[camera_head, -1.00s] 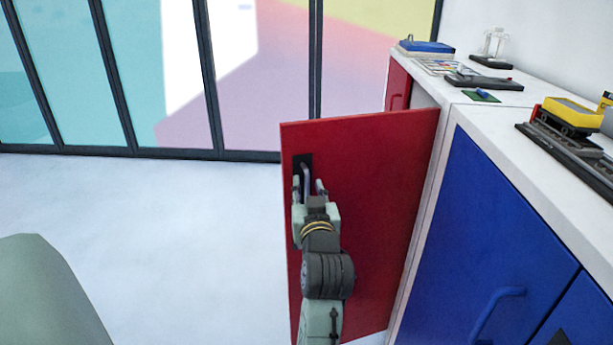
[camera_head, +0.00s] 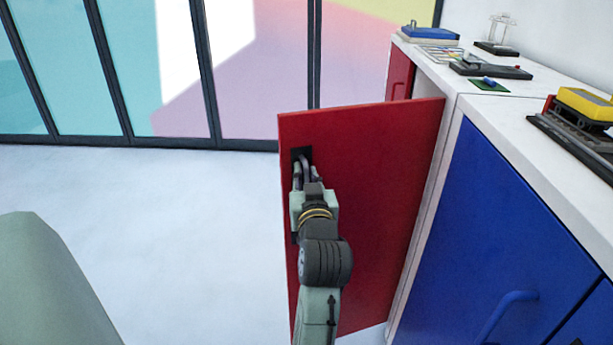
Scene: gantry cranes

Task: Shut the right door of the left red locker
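The right door (camera_head: 375,190) of the left red locker stands wide open, sticking out from the cabinet front, its red face towards me. Its grey handle (camera_head: 304,158), on a black plate, is near the door's upper left edge. My gripper (camera_head: 305,172) is at this handle, its two fingers drawn together around the handle's lower part; they hide some of it. The locker's other red door (camera_head: 399,77) shows in part behind, and looks shut. The locker's inside is hidden behind the open door.
A blue locker (camera_head: 490,220) with a blue handle (camera_head: 508,310) stands to the right. The white top (camera_head: 490,105) holds a yellow and black model (camera_head: 582,110), a blue box (camera_head: 430,35) and other small models. The floor (camera_head: 150,220) left of the door is clear, up to the glazed wall.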

